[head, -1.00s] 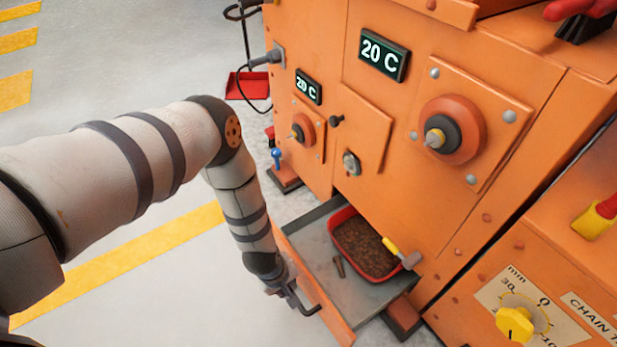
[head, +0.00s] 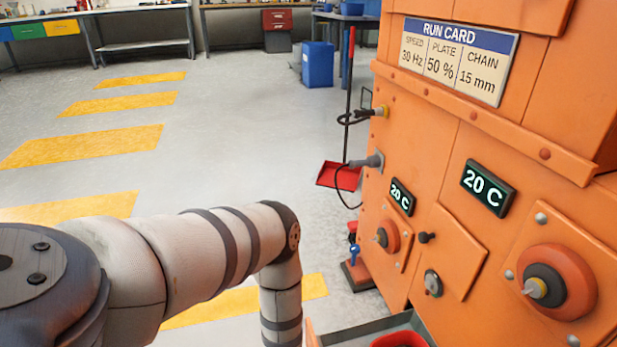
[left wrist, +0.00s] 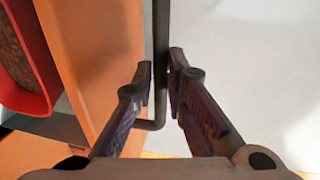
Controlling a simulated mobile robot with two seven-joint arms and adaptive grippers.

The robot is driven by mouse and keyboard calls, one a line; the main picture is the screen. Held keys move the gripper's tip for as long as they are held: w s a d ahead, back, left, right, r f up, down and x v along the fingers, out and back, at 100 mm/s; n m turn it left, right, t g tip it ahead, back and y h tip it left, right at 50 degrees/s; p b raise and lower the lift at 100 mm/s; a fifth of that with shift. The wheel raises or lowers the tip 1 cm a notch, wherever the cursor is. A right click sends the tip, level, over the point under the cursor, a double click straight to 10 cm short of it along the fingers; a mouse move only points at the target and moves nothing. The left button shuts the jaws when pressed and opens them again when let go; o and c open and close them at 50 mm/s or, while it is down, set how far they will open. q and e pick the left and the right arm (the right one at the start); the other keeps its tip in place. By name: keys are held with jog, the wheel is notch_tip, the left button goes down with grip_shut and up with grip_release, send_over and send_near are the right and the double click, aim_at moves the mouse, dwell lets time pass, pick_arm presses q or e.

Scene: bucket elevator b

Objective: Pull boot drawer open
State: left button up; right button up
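The boot drawer stands pulled out from the orange machine. Its grey rim (head: 370,328) shows at the bottom of the head view, and its orange front (left wrist: 95,55) shows in the left wrist view. A red tray (head: 400,340) of brown grains sits inside; it also shows in the left wrist view (left wrist: 45,103). In the head view my left gripper is below the picture edge. My right gripper is not in view.
The orange machine (head: 455,150) fills the right side, with knobs and displays. A red dustpan (head: 338,175) lies on the floor beside it. A blue bin (head: 317,64) and workbenches stand at the back. The floor at left is clear, with yellow stripes.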

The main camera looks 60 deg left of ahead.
pick_arm(q)
jog(key=o, duration=0.3)
notch_tip(320, 180, up, 12)
jog(key=s, duration=0.2)
jog(key=shift+a+f, duration=0.15)
jog(key=shift+a, duration=0.25)
jog(key=shift+s, duration=0.1)
